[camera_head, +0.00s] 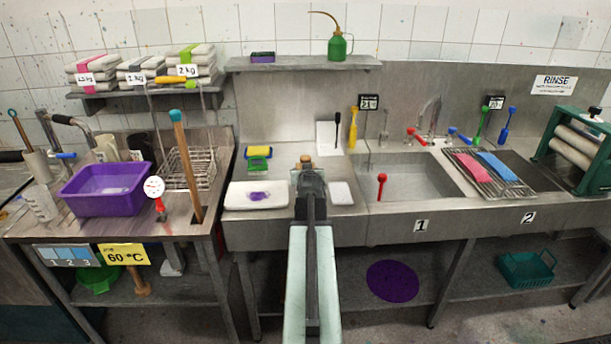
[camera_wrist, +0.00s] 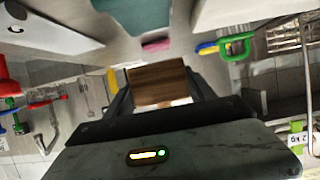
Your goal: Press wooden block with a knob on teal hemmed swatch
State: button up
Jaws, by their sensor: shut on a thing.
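The wooden block (camera_wrist: 157,83) sits between the two fingers of my gripper (camera_wrist: 161,92) in the wrist view, brown with a visible grain. My gripper is shut on it. In the head view my gripper (camera_head: 307,172) is over the counter, with a small tan part of the block (camera_head: 306,159) showing at its end. A flat teal piece (camera_wrist: 136,14), which looks like the swatch, lies at the top of the wrist view, apart from the block in the picture. My arm seems to hide it in the head view. I cannot tell the block's height above it.
A white slab with a purple mark (camera_head: 240,199) lies left of my gripper, and a smaller white slab (camera_head: 340,194) lies right. The sink (camera_head: 412,180) is to the right; a purple tub (camera_head: 104,190) stands left.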

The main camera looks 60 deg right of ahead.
notch_tip(320, 180, down, 6)
jog(key=b, duration=0.5)
jog(key=shift+r+b, duration=0.2)
jog(key=shift+b, duration=0.15)
jog(key=shift+s+f, duration=0.1)
jog(key=shift+f, duration=0.1)
dwell(0.5)
jog(key=shift+r, duration=0.1)
dwell(4.8)
notch_tip(320, 180, up, 8)
jog(key=p, duration=0.7)
jog(key=shift+p, duration=0.4)
